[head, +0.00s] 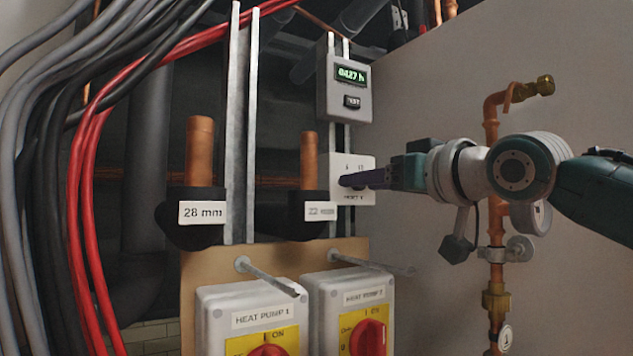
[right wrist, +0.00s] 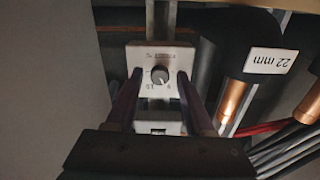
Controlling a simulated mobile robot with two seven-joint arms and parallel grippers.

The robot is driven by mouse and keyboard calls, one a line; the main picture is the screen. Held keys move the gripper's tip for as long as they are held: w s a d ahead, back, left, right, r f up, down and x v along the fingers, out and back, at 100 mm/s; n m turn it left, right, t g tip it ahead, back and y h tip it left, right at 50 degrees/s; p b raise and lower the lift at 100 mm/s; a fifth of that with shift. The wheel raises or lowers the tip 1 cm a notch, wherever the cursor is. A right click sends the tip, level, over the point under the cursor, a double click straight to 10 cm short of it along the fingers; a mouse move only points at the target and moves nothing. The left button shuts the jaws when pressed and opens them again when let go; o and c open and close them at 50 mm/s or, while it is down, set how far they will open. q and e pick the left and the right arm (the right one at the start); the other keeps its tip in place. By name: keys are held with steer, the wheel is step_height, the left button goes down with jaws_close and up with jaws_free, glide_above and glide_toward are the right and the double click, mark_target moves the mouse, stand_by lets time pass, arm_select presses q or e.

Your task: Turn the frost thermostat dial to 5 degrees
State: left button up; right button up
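The frost thermostat is a white plate (head: 366,194) on a metal rail, below a grey box. In the right wrist view the plate (right wrist: 181,56) appears upside down, with a small grey round dial (right wrist: 159,75) at its middle. Its print and the dial's setting are too small to read surely. My right gripper (head: 352,181) reaches in from the right in front of the plate and hides the dial in the head view. In the right wrist view its two fingers (right wrist: 160,82) are apart, one on each side of the dial, with gaps visible. My left gripper is out of view.
The grey timer box (head: 346,93) with a green display is above the plate. Copper pipes in black sleeves labelled 28 mm (head: 201,212) and 22 mm (head: 320,212) stand left. Two isolator boxes (head: 350,285) are below. A copper pipe with valves (head: 494,255) runs right.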

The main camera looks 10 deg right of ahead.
steer(key=shift+o, duration=0.4)
steer(key=b+v, duration=0.6)
steer(key=v, duration=0.4)
